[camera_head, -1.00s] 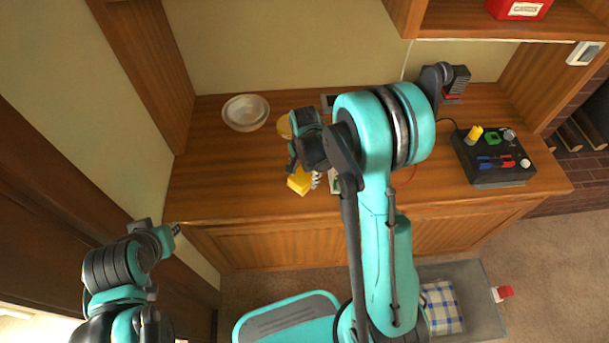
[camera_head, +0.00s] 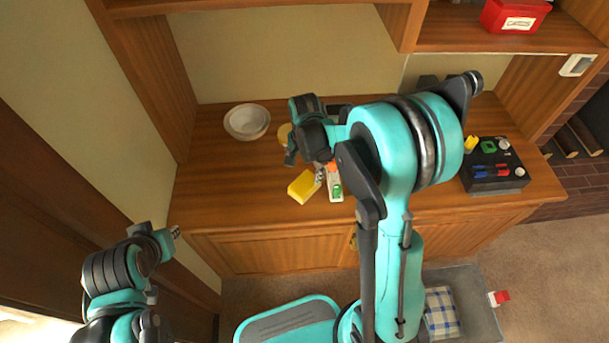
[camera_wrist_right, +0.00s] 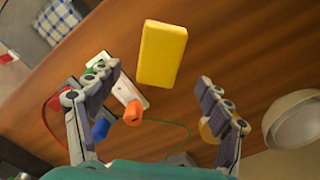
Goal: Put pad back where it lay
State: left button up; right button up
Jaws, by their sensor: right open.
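A yellow rectangular pad (camera_head: 303,187) lies flat on the wooden counter (camera_head: 230,190), near its front edge. In the right wrist view the pad (camera_wrist_right: 162,54) lies ahead of the fingertips, with nothing touching it. My right gripper (camera_head: 304,165) is open and empty above the counter, just behind the pad; its spread fingers show clearly in the right wrist view (camera_wrist_right: 158,92). My left gripper (camera_head: 176,232) is off the counter's front left corner, apart from everything; its jaws are too small to judge.
Right of the pad lies a white strip (camera_head: 336,190) with coloured plugs, partly hidden by my right arm. A white bowl (camera_head: 247,121) and a round yellow thing (camera_head: 284,133) stand behind. A black control box (camera_head: 494,174) stands right. The counter's left front is clear.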

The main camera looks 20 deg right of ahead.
aim_at(304, 183)
jog(key=s+r+n+t, duration=0.3)
jog(key=s+r+n, duration=0.25)
jog(key=r, duration=0.65)
jog(key=s+a+r+n+t, duration=0.1)
jog(key=s+r+n+t, duration=0.2)
jog(key=s+n, duration=0.3)
jog(key=shift+s+a+r+t+p, duration=0.3)
jog(key=shift+s+t+p, duration=0.25)
jog(key=shift+s, duration=1.35)
jog(key=shift+n, duration=0.25)
